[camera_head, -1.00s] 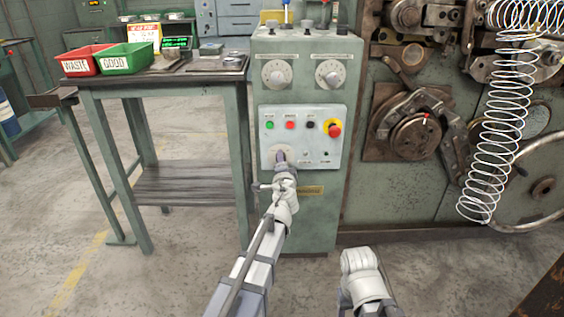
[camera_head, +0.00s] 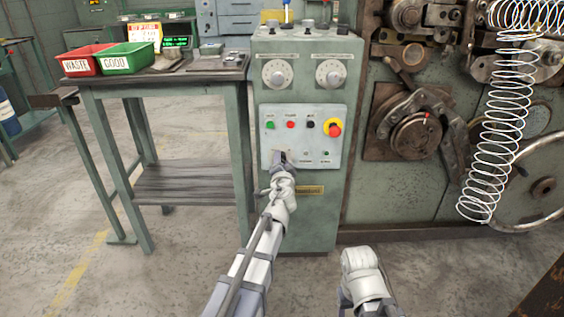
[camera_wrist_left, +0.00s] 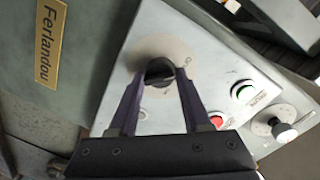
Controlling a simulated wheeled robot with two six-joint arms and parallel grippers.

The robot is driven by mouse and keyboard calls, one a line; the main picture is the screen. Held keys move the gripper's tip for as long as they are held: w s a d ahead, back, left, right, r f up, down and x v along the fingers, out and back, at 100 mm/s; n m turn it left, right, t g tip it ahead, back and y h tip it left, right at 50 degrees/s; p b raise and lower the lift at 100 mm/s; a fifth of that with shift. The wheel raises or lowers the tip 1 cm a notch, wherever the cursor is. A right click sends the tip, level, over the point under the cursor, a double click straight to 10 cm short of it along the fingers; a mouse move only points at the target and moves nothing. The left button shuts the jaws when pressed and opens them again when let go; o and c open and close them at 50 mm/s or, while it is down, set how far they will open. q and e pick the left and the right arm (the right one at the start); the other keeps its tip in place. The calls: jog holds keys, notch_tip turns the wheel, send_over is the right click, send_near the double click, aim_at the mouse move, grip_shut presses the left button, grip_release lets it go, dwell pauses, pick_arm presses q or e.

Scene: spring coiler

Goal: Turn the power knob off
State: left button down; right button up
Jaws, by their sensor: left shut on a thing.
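The power knob (camera_wrist_left: 158,70) is a black knob on a round pale plate, on the light panel (camera_head: 336,138) of the green control cabinet. My left gripper (camera_head: 283,157) reaches up to the lower left of this panel. In the left wrist view, its two dark fingers lie on either side of the knob and are shut on it. The head view hides most of the knob behind the gripper. The label on the plate is too small to read fully. My right arm shows at the bottom of the head view, but its fingers do not show.
Above the knob are a green button (camera_head: 270,125), a red button (camera_head: 290,125), a black switch (camera_head: 310,125) and a red emergency stop (camera_head: 334,129) on yellow. A side table (camera_head: 165,83) with red and green bins stands left. The coiling machine (camera_head: 400,190) stands right.

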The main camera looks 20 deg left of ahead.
pick_arm(q)
jog(key=shift+c, duration=1.9)
grip_release()
jog(key=v, duration=0.7)
jog(key=shift+s, duration=0.4)
jog(key=shift+s+d+p, duration=0.1)
jog(key=shift+p, duration=0.25)
